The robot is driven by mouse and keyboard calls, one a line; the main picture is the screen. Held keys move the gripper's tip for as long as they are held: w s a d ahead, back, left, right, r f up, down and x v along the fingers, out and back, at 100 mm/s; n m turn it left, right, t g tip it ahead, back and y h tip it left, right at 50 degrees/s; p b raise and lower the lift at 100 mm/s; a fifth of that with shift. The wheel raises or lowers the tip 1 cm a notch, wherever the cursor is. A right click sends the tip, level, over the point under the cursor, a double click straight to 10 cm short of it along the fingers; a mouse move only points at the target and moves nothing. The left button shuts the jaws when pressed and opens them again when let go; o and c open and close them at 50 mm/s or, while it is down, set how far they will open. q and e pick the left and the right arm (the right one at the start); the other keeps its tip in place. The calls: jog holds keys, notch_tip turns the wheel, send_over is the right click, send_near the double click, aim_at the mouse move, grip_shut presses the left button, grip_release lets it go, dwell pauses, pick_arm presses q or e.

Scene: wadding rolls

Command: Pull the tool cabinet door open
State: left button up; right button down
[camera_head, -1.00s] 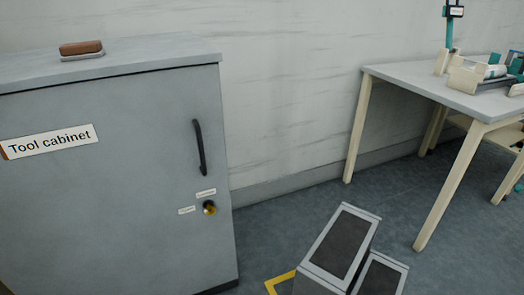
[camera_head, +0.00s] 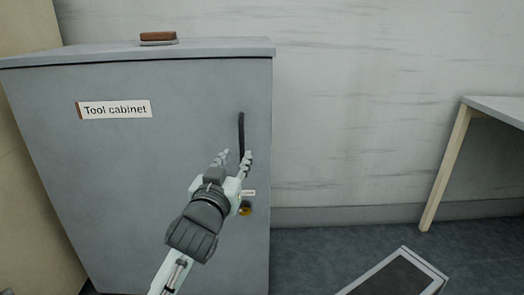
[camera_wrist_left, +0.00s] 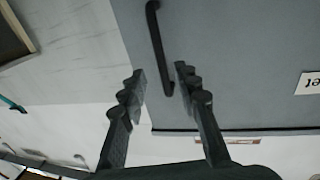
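The grey tool cabinet door (camera_head: 130,190) is shut flush with the cabinet. Its black vertical bar handle (camera_head: 241,128) is near the right edge, with its lower end partly hidden by my fingers. My left gripper (camera_head: 235,156) is open in front of the door, at the handle's lower part. In the left wrist view, which is upside down, the handle (camera_wrist_left: 158,40) shows in the gap between the two open fingers (camera_wrist_left: 160,76). I see no finger clearly touching it. My right gripper is not in view.
A brass lock knob (camera_head: 245,210) sits below the handle, partly covered by my gripper. A brown-topped brush-like block (camera_head: 158,38) lies on the cabinet. A table (camera_head: 490,107) stands at the right.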

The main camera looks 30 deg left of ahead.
aim_at(241, 148)
pick_arm(q)
jog(key=x, duration=0.7)
jog(key=shift+a+f, duration=0.15)
jog(key=shift+s, duration=0.1)
jog(key=shift+c, duration=0.6)
grip_shut()
